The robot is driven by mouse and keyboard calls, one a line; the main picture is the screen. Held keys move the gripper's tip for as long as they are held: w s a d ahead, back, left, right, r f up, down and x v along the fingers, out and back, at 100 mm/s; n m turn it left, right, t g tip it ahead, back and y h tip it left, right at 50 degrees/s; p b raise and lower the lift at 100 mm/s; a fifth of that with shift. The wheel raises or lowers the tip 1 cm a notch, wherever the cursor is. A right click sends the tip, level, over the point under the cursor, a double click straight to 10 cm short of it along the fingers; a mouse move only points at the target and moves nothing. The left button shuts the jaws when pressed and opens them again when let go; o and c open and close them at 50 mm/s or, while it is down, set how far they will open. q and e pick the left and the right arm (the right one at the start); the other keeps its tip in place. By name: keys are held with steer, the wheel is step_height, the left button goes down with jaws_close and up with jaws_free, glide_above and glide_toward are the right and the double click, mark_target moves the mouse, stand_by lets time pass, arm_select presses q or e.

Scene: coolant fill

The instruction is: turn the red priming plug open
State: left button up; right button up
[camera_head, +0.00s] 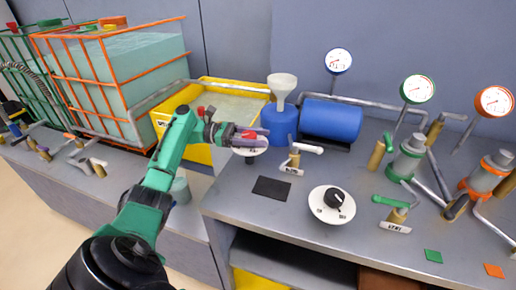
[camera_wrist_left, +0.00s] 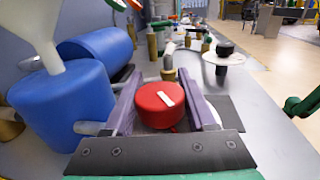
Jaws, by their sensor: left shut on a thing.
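The red priming plug (camera_wrist_left: 168,103) is a round red cap with a white bar mark on its top. In the left wrist view it sits between the two purple fingers of my left gripper (camera_wrist_left: 166,92), which are shut on its sides. In the head view my left gripper (camera_head: 258,137) reaches in from the left over a white round dial plate (camera_head: 247,152), and the fingers hide most of the plug (camera_head: 249,134). The plug's white bar points slantwise in the wrist view. My right gripper is not in view.
A blue pump body (camera_head: 279,124) with a white funnel (camera_head: 283,88) stands just behind the plug, beside a blue cylinder (camera_head: 331,119). A tan-handled valve (camera_head: 293,158) and a black knob (camera_head: 334,197) on a white dial are to the right. A yellow tub (camera_head: 172,103) stands left.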

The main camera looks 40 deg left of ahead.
arm_select(q)
steer(key=shift+s+d+m+g+h+b, duration=0.15)
steer(key=shift+m+g+h+b, duration=0.25)
steer(key=shift+m+g+b, duration=0.45)
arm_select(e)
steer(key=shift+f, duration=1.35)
arm_select(q)
steer(key=o, duration=1.4)
steer(key=shift+c, duration=0.2)
steer(key=shift+r, duration=0.1)
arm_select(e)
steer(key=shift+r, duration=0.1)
